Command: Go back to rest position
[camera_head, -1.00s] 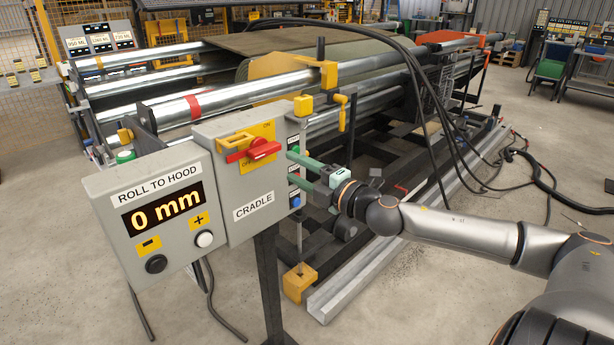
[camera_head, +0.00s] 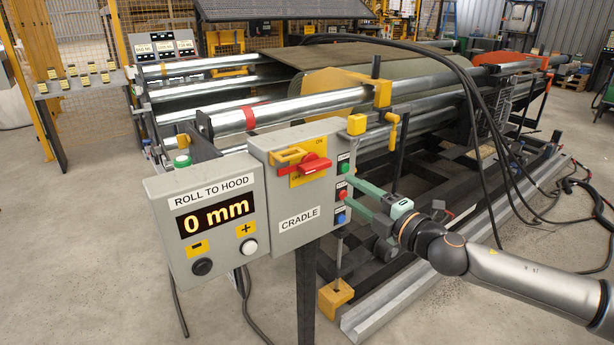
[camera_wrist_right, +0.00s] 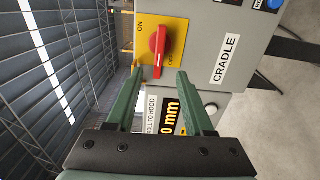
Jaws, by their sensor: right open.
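My right gripper (camera_head: 349,195) is open, with green fingers pointing left toward the side of the grey cradle box (camera_head: 290,233). In the head view its fingertips are close to the box's edge, beside the red button (camera_head: 342,195); I cannot tell whether they touch. In the right wrist view the open fingers (camera_wrist_right: 160,72) have nothing between them. Beyond them are the red switch handle (camera_wrist_right: 159,50) and the CRADLE label (camera_wrist_right: 226,58). My left gripper is not in view.
The roll to hood panel (camera_head: 215,262) reads 0 mm and stands left of the cradle box. Behind are metal rollers (camera_head: 290,110) and a turf sheet (camera_head: 335,57). Black cables (camera_head: 480,150) hang at the right. A metal rail (camera_head: 400,305) lies on the floor.

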